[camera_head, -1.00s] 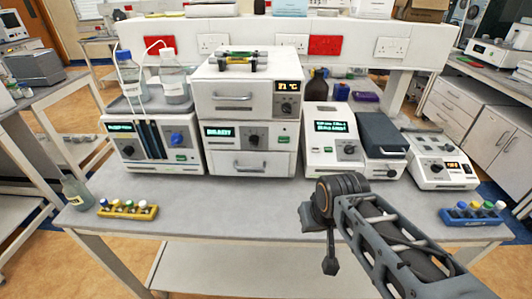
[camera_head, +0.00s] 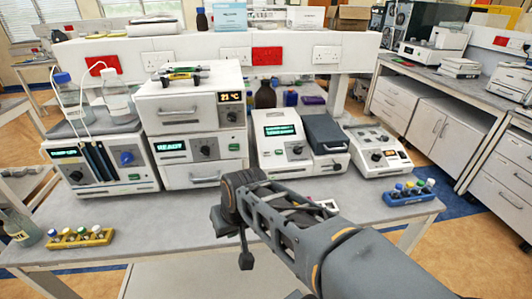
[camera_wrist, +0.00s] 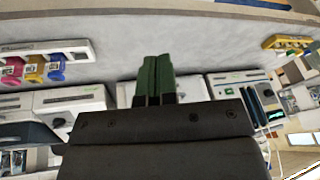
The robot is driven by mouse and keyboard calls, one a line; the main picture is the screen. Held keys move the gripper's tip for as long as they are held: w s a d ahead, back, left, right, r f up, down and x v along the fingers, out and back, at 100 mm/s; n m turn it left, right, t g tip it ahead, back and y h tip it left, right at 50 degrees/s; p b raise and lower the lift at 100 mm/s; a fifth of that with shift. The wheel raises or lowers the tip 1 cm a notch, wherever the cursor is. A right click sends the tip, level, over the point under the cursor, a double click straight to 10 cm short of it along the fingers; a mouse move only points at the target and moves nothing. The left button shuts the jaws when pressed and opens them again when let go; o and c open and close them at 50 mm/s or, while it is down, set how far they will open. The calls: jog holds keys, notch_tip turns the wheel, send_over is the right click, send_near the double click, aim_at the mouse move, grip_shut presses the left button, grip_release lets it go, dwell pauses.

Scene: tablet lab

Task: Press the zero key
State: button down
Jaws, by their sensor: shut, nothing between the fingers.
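I cannot pick out a key marked zero; the labels are too small to read. A white instrument (camera_head: 277,143) with a green-lit screen, a knob and a grey lid stands right of the middle on the bench in the head view. A smaller white unit (camera_head: 376,150) with a knob and a small display stands to its right. My gripper (camera_wrist: 158,80) shows in the wrist view as two green fingers together, with nothing between them, apart from the instruments. In the head view my arm crosses the front of the bench, and the fingers cannot be made out.
A stacked white oven unit (camera_head: 194,125) and a bottle-topped instrument (camera_head: 98,162) stand to the left. A yellow vial rack (camera_head: 80,238) is at the front left, a blue vial rack (camera_head: 407,193) at the front right. The bench front (camera_head: 170,225) is mostly clear.

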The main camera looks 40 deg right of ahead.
jog(key=w+d+r+m+y+p, duration=0.1)
jog(key=w+r+m+y+p, duration=0.15)
jog(key=w+m, duration=0.35)
notch_tip(320, 180, up, 4)
jog(key=m+t+h+p, duration=0.2)
jog(key=m+t+p, duration=0.2)
jog(key=m+t, duration=0.8)
send_over(267, 153)
jog(key=s+a, duration=0.3)
jog(key=s, duration=0.2)
jog(key=m+g, duration=0.3)
jog(key=shift+d+r, duration=0.1)
jog(key=shift+d, duration=0.05)
jog(key=w+f+b, duration=0.1)
jog(key=f, duration=0.1)
jog(key=f+b, duration=0.1)
jog(key=f, duration=0.1)
jog(key=w+d+f+b, duration=0.1)
jog(key=f, duration=0.2)
jog(key=shift+w+d, duration=0.1)
jog(key=shift+w, duration=0.2)
jog(key=shift+w+d+f+b, duration=0.15)
jog(key=shift+w+f+b, duration=0.15)
jog(key=shift+f+b, duration=0.25)
jog(key=shift+f+b, duration=0.15)
jog(key=shift+b, duration=0.2)
